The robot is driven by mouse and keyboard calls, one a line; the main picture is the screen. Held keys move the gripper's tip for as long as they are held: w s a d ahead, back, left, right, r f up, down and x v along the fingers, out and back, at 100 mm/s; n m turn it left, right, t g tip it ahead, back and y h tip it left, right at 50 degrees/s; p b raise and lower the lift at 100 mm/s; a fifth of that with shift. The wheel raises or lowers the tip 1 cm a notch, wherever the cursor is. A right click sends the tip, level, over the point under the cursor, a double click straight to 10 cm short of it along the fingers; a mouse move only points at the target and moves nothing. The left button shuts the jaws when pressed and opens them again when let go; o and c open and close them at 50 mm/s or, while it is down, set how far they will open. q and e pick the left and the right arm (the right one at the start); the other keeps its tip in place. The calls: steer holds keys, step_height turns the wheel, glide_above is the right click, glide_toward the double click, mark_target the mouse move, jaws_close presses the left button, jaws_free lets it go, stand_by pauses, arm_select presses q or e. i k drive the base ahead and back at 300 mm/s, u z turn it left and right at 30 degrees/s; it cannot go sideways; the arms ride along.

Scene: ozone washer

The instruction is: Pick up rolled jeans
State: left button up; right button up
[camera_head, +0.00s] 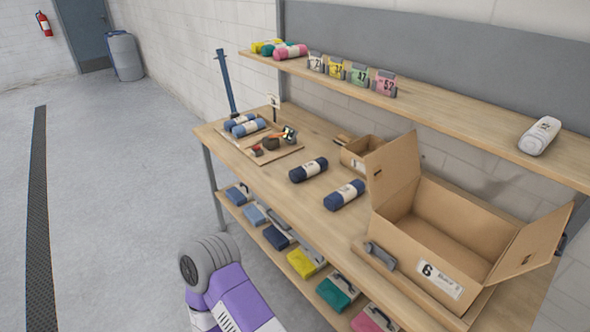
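Two dark navy rolls of jeans with pale paper bands lie on the workbench top: one roll (309,169) near the middle and another roll (344,195) closer to the open cardboard box. Two lighter blue rolls (245,127) lie side by side on a board at the bench's far left end. All of them rest on their sides. Neither of my grippers shows in the head view, so I cannot see their state or what they hold.
An open cardboard box (437,250) labelled 6 fills the bench's right part, flaps spread. A smaller box (361,153) stands behind. A shelf (440,112) with rolls and number tags hangs above. A lower shelf (290,262) holds coloured items. Floor (110,190) at left is clear.

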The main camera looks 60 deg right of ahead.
mark_target(301, 172)
steer(key=z, duration=0.25)
steer(key=i, duration=1.8)
steer(key=z, duration=1.65)
steer(key=i, duration=0.8)
steer(key=z, duration=0.8)
